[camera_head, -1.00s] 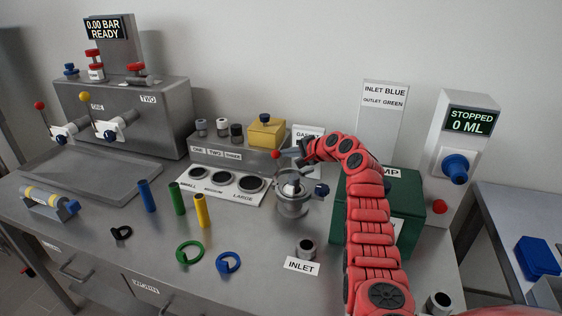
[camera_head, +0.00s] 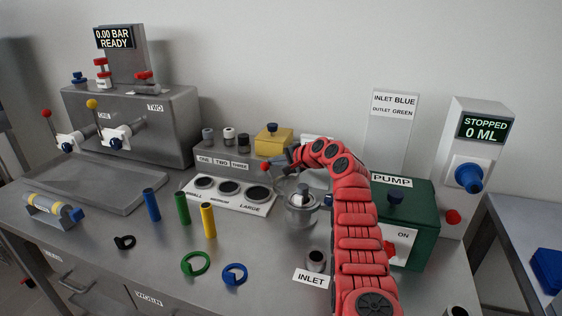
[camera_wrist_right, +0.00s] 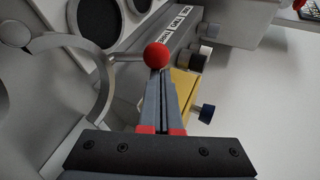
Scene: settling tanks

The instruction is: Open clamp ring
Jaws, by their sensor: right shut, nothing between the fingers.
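The clamp ring (camera_head: 281,184) is a thin grey band at the metal vessel (camera_head: 301,212) in the middle of the bench. In the right wrist view it is a wide curved band (camera_wrist_right: 99,82) at the left. A rod from it ends in a red ball (camera_wrist_right: 156,54), which also shows in the head view (camera_head: 264,167). My right gripper (camera_head: 273,165) is shut and empty, its fingertips (camera_wrist_right: 160,72) right at the ball, apparently touching it. My arm crosses the head view just right of the vessel. Whether the ring still encircles the rim is unclear. My left gripper is out of view.
The label plate with round openings (camera_head: 203,199) and a yellow block (camera_head: 272,141) stand close behind. The green pump (camera_head: 422,216) is right of my arm. An inlet port (camera_head: 315,262), coloured tubes and loose rings lie in front.

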